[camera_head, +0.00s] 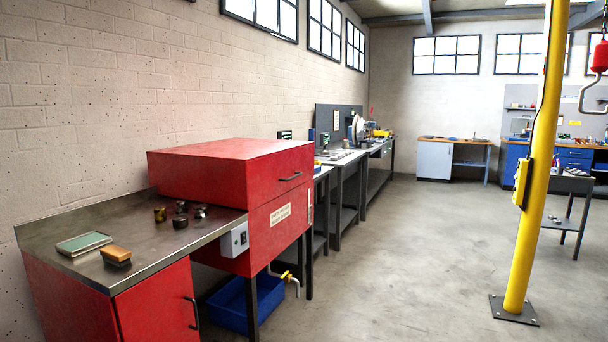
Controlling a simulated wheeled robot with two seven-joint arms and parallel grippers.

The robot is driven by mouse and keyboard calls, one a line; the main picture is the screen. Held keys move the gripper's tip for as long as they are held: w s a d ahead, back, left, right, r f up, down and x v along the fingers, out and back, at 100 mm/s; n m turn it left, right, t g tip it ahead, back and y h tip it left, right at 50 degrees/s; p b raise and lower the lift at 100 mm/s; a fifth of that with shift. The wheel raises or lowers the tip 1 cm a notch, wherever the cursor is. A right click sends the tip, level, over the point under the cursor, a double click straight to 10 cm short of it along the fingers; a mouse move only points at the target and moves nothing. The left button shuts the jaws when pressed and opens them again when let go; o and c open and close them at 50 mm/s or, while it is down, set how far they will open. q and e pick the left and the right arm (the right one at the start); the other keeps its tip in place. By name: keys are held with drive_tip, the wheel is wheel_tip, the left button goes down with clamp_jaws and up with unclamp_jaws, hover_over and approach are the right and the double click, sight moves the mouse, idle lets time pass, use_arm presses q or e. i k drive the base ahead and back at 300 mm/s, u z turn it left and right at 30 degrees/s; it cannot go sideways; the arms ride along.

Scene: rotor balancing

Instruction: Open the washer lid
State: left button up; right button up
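The washer is a red cabinet on dark legs with a red lid (225,168) on top. The lid lies flat and shut on the red washer body (278,236). A dark bar handle (290,177) sits on the lid's front face, near its right end. A white label (280,214) and a grey switch box (235,240) are on the body's front. Neither of my grippers shows in the head view.
A steel-topped counter (140,268) adjoins the washer at left, bearing several small metal parts, a brown block (116,254) and a green-topped flat box (84,243). A blue bin (245,302) sits below the washer. A yellow post (533,170) stands at right. Open floor lies between.

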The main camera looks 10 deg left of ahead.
sight(238, 173)
drive_tip(key=z, duration=0.4)
drive_tip(key=i, duration=1.9)
drive_tip(key=u, duration=0.95)
drive_tip(key=i, duration=1.35)
drive_tip(key=u, duration=1.1)
